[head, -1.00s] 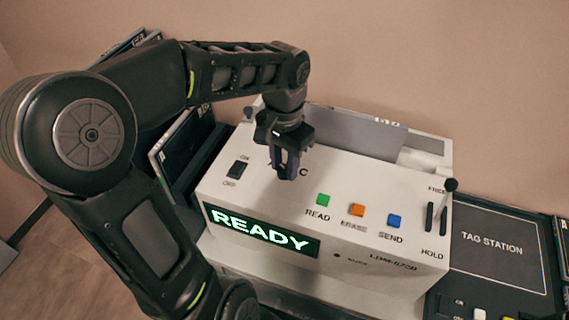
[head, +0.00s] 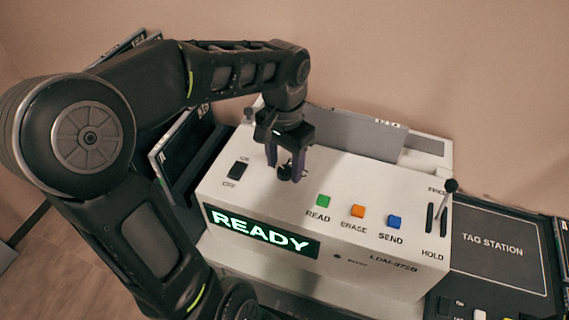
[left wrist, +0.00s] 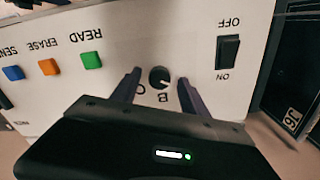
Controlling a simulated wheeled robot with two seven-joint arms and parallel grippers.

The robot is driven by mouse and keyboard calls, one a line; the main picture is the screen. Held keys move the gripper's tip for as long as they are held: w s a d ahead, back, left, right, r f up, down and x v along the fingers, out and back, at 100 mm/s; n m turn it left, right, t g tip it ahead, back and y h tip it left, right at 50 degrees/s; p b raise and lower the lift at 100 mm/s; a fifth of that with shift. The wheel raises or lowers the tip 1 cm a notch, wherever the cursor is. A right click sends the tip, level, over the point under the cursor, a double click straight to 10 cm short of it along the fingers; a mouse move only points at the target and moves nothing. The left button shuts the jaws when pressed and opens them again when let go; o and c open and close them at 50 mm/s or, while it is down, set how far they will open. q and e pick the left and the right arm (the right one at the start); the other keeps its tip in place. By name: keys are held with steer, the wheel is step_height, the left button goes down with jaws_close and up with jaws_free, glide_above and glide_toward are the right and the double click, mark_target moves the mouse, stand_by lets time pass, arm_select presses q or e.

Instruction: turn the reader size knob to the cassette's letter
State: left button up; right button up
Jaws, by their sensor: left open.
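The reader (head: 330,225) is a white box with a sloped top and a lit READY display (head: 260,231). Its small round black size knob (head: 285,173) is partly hidden in the head view; the left wrist view shows the knob (left wrist: 159,77) plainly, with upside-down letters B and C beside it. My left gripper (head: 285,163) is open, its fingers on either side of the knob with visible gaps in the left wrist view (left wrist: 159,88). A grey cassette (head: 355,132) stands along the reader's back; its letter is too small to read. My right gripper is not in view.
The ON/OFF switch (head: 238,170) is left of the knob. Green READ (head: 323,201), orange ERASE (head: 357,211) and blue SEND (head: 394,222) buttons lie to its right, then a lever (head: 448,200). Racked dark cassettes (head: 185,140) stand left, the tag station (head: 495,245) right.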

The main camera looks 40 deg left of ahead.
mark_target(284, 170)
arm_select(q)
step_height(284, 170, up, 7)
steer(key=shift+r, duration=0.15)
stand_by(0.7)
